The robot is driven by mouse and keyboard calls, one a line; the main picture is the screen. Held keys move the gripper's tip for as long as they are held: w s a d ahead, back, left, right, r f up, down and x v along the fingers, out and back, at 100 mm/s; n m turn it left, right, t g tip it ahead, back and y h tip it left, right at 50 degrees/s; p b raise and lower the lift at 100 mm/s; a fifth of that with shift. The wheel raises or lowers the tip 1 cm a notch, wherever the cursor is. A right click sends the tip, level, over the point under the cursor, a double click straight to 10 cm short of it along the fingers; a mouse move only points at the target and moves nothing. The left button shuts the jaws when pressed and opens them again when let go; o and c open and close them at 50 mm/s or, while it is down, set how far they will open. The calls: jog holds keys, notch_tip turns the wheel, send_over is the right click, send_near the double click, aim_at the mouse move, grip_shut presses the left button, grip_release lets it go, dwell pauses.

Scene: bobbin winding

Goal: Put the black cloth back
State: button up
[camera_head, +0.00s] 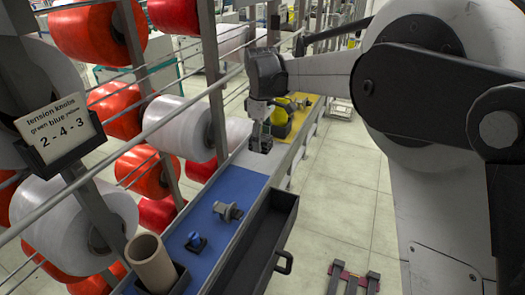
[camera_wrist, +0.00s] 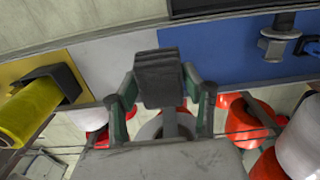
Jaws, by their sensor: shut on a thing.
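My gripper (camera_head: 261,128) is over the white section (camera_head: 240,160) of the long work shelf. In the wrist view my gripper (camera_wrist: 165,100) has its two fingers closed on the sides of a dark grey-black folded block, the black cloth (camera_wrist: 160,72). The cloth (camera_head: 260,144) shows small and dark below the fingers in the head view. The white section (camera_wrist: 112,65) lies behind the cloth in the wrist view. I cannot tell whether the cloth touches the shelf.
A yellow cylinder (camera_wrist: 35,112) in a dark holder is on the yellow section, close to my gripper. The blue section (camera_head: 218,186) bears a grey fitting (camera_head: 228,210), a small blue part (camera_head: 195,242) and a cardboard tube (camera_head: 150,262). An open black drawer (camera_head: 255,240) juts out. Spools and rods stand left.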

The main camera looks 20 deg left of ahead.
jog(key=w+a+f, duration=0.1)
jog(key=w+f, duration=0.1)
jog(key=w, duration=0.1)
jog(key=w+a+f+p, duration=0.1)
jog(key=w+f, duration=0.1)
jog(key=w, duration=0.2)
jog(key=w+a+f, duration=0.1)
jog(key=w+f, duration=0.1)
jog(key=w, duration=0.1)
jog(key=shift+w+a+f+p, duration=0.1)
jog(key=shift+w+f+p, duration=0.25)
jog(key=shift+f, duration=0.05)
jog(key=shift+f+p, duration=0.3)
jog(key=shift+f, duration=1.65)
jog(key=shift+f, duration=0.1)
jog(key=shift+f, duration=0.15)
jog(key=o, duration=1.1)
notch_tip(320, 180, up, 12)
jog(key=b, duration=0.1)
jog(key=shift+r, duration=0.25)
